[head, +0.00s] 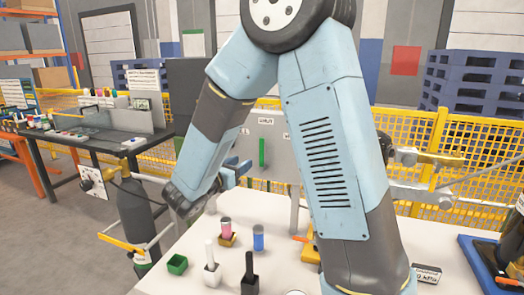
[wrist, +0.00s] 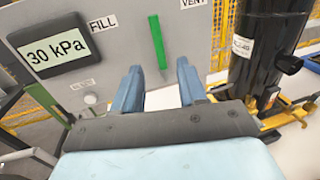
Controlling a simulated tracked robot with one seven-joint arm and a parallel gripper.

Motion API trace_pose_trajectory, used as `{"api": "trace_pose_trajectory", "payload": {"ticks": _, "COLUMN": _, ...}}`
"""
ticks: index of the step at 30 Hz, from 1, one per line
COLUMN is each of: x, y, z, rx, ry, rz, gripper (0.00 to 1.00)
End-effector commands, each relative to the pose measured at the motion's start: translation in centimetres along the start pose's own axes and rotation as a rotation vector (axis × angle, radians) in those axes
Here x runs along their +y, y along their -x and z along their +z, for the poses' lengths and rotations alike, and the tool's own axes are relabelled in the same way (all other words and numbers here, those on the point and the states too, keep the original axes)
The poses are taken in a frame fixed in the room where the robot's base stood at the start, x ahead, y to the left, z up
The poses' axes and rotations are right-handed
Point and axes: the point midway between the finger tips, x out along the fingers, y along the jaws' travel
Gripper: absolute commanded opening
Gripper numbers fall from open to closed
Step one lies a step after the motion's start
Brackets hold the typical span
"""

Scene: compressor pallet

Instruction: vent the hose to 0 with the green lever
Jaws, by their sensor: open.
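The green lever (wrist: 158,42) is on the grey panel (wrist: 115,62), nearly upright, between the FILL label at left and the VENT label (wrist: 193,3) at right. It also shows in the head view (head: 262,152). The display (wrist: 57,50) reads 30 kPa. My gripper (wrist: 158,76) is open, its two blue fingers pointing at the panel. In the wrist view the lever's lower end shows between the fingers; whether they touch it I cannot tell. In the head view my gripper (head: 240,167) is just left of the lever. I cannot make out the hose.
A black cylinder (wrist: 268,45) stands right of the panel. Yellow mesh fencing (head: 470,145) runs behind.

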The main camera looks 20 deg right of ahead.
Motion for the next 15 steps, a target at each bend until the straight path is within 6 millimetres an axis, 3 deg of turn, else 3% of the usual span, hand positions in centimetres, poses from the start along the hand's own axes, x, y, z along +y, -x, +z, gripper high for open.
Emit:
{"api": "trace_pose_trajectory", "payload": {"ticks": 5, "x": 0.4, "y": -0.8, "z": -0.2, "rx": -0.008, "ry": 0.011, "rz": 0.012, "gripper": 0.42}}
{"api": "trace_pose_trajectory", "payload": {"ticks": 15, "x": 0.4, "y": -6.4, "z": -0.1, "rx": -0.007, "ry": 0.009, "rz": 0.008, "gripper": 0.42}}
